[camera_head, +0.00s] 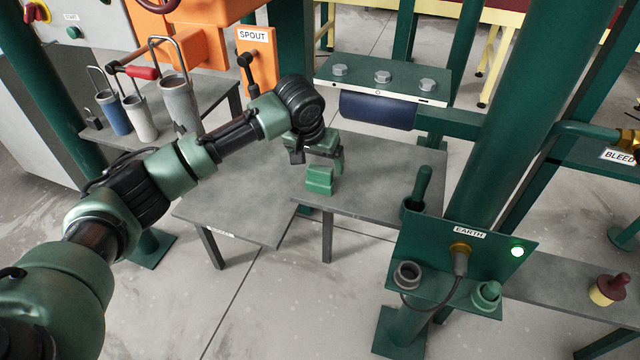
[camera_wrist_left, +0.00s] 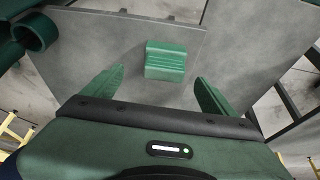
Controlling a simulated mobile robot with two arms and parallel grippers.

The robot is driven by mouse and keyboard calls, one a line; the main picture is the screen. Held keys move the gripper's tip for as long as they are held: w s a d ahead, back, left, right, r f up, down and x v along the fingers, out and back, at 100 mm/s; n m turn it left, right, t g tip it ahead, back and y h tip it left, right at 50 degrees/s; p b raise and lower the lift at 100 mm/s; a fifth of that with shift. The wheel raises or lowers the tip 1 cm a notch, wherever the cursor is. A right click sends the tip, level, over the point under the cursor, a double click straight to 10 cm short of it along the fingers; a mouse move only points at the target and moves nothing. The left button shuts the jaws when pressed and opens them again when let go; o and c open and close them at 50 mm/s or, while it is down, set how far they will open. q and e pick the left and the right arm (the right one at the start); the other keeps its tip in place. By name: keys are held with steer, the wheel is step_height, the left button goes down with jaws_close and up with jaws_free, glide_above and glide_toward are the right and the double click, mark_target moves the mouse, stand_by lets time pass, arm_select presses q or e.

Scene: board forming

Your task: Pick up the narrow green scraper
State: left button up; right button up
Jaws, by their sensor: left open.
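A small green block-like scraper (camera_head: 319,180) with a stepped, ridged face lies on the grey table near its front edge. It also shows in the left wrist view (camera_wrist_left: 166,61), ahead of and between the fingertips. My left gripper (camera_head: 322,160) is just above and behind it in the head view. In the left wrist view the left gripper (camera_wrist_left: 158,82) has its two green fingers spread wide with nothing between them. The scraper is apart from both fingers as far as I can see. My right gripper is not in view.
A green post with an EARTH panel (camera_head: 469,233) and a green-handled tool (camera_head: 421,187) stands right of the table. A dark blue roller (camera_head: 378,110) hangs behind it. Metal cups (camera_head: 180,103) stand on a shelf at left. The grey tabletop (camera_head: 380,170) around the scraper is clear.

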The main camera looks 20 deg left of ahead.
mark_target(320, 169)
arm_select(q)
steer(key=x, duration=0.4)
steer(key=w+p+x, duration=0.1)
steer(key=x, duration=0.2)
steer(key=shift+a+r, duration=0.15)
steer(key=shift+a, duration=0.25)
jaws_close()
